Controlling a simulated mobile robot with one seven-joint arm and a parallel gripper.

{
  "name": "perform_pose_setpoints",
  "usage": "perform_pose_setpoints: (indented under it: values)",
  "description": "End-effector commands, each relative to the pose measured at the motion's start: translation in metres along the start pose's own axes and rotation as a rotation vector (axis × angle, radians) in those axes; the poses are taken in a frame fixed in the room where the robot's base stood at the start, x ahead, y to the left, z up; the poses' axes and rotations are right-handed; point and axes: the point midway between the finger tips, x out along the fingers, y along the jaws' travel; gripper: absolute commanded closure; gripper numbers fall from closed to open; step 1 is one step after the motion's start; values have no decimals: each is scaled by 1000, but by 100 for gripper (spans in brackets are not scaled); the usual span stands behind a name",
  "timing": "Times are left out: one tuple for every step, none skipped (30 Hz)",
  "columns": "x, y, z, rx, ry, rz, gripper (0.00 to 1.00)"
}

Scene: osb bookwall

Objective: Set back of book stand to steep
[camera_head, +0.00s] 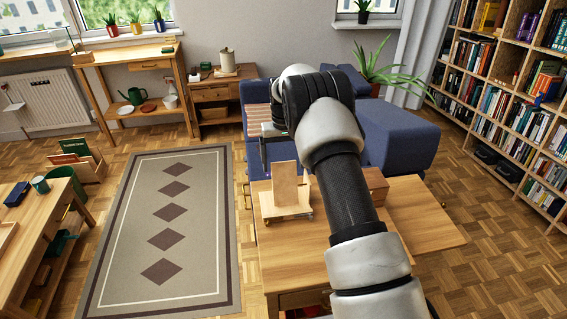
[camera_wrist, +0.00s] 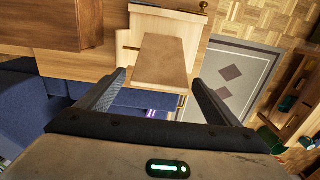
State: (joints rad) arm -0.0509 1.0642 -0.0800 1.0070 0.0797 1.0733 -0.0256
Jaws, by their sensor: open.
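The book stand stands on the wooden table (camera_head: 420,215) in the head view. Its pale base (camera_head: 287,210) lies flat, and its flat wooden back (camera_head: 284,181) rises from it, looking close to upright. In the wrist view the back (camera_wrist: 162,60) shows between the fingertips, with the base (camera_wrist: 165,24) beyond it. My gripper (camera_wrist: 158,78) is open, with one finger on each side of the back in the picture. I see no finger clearly touching it; the exact gap cannot be told. In the head view my arm hides most of the gripper, which is behind the stand.
A reddish-brown wooden box (camera_head: 375,185) stands right of the stand, partly behind my arm; it also shows in the wrist view (camera_wrist: 55,25). A blue sofa (camera_head: 400,135) is behind the table. A patterned rug (camera_head: 165,230) lies on the floor to the left.

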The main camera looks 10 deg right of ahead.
Motion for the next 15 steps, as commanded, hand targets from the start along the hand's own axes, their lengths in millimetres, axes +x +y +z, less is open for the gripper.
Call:
perform_pose_setpoints:
  values:
    - [3,0,0,0,0,0,14]
    - [4,0,0,0,0,0,14]
    - [5,0,0,0,0,0,14]
    - [5,0,0,0,1,0,14]
    - [5,0,0,0,1,0,14]
    - [5,0,0,0,1,0,14]
    - [5,0,0,0,1,0,14]
    - [5,0,0,0,1,0,14]
    - [5,0,0,0,1,0,14]
    - [5,0,0,0,1,0,14]
    - [5,0,0,0,1,0,17]
    - [5,0,0,0,1,0,24]
    - [5,0,0,0,0,0,29]
    - [5,0,0,0,0,0,34]
    - [5,0,0,0,0,0,41]
